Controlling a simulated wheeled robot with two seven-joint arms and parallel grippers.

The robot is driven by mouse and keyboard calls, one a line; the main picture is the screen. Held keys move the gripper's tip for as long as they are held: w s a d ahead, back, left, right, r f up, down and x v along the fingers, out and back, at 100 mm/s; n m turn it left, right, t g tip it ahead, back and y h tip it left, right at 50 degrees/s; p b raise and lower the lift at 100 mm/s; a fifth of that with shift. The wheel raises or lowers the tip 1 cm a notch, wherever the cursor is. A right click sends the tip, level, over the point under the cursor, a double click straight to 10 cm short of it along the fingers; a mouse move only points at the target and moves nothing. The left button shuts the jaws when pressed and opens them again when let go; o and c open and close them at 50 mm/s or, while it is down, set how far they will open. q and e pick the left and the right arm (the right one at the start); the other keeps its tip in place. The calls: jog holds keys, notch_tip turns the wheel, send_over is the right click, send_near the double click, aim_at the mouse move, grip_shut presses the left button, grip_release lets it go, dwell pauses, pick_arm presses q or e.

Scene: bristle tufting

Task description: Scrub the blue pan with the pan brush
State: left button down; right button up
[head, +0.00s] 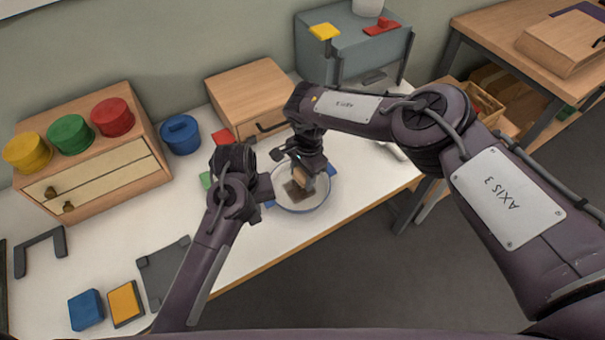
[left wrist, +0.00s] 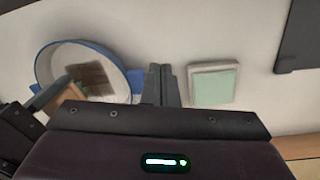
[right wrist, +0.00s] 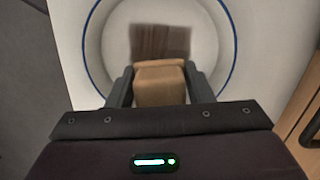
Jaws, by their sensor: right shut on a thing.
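The pan (head: 318,203) is round, with a pale inside and a blue rim, on the white table; it also shows in the left wrist view (left wrist: 117,56) and right wrist view (right wrist: 213,40). A dark brown patch (right wrist: 160,40) lies on its floor. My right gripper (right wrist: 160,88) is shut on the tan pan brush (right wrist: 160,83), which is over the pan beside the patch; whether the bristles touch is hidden. My left gripper (left wrist: 163,88) has its fingers together, empty, just left of the pan in the head view (head: 265,187).
A pale green square block (left wrist: 212,84) lies near the left gripper. A blue pot (head: 181,135), a wooden box (head: 250,98) and a drawer cabinet (head: 100,170) stand behind. Blue (head: 87,310) and yellow (head: 126,303) blocks lie front left. The table's front edge is close.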

aim_at(290, 194)
pick_arm(q)
jog(key=w+a+r+m+t+h, duration=0.1)
jog(key=w+r+m+t, duration=0.25)
jog(key=w+m, duration=0.6)
jog(key=shift+n+g, duration=0.25)
jog(key=shift+g, duration=0.2)
jog(key=shift+a+x, duration=0.2)
jog(key=shift+x, duration=0.6)
jog(key=shift+a+x, duration=0.15)
jog(key=shift+x, duration=0.7)
jog(key=shift+a+x, duration=0.2)
jog(key=shift+x, duration=0.6)
jog(key=shift+s+f, duration=0.15)
jog(key=shift+f, duration=2.65)
pick_arm(e)
jog(key=shift+f, duration=1)
jog(key=shift+a, duration=0.15)
jog(key=shift+s+a+r, duration=0.1)
jog(key=shift+s+a, duration=0.35)
jog(key=shift+a, duration=0.25)
jog(key=shift+s+a, duration=0.4)
jog(key=shift+a, duration=0.3)
